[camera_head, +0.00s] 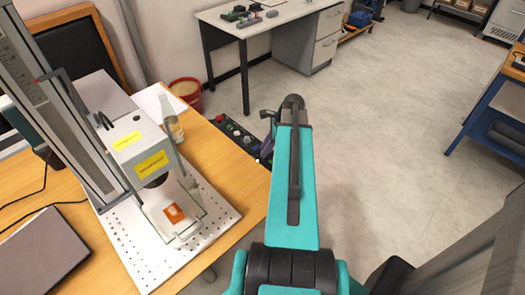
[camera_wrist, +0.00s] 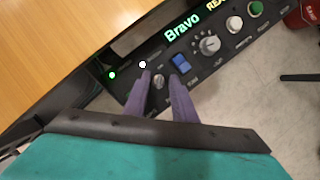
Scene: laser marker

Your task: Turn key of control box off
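The control box (camera_wrist: 215,60) is a black panel at the table edge, with a lit display, in the wrist view. A small silver key switch (camera_wrist: 158,81) sits near its lower edge. My gripper (camera_wrist: 160,74) has two purple fingers, parted, one on each side of the key. I cannot tell whether either finger touches it. In the head view the control box (camera_head: 236,134) is at the table's right edge, partly behind my arm. My gripper there is mostly hidden by my arm.
A blue rocker switch (camera_wrist: 180,63) is close to the right finger. A grey dial (camera_wrist: 208,44), a white button (camera_wrist: 234,23) and a green button (camera_wrist: 255,9) lie farther right. The laser marker (camera_head: 140,150) and a bottle (camera_head: 172,120) stand on the wooden table (camera_head: 225,165). Open floor lies to the right.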

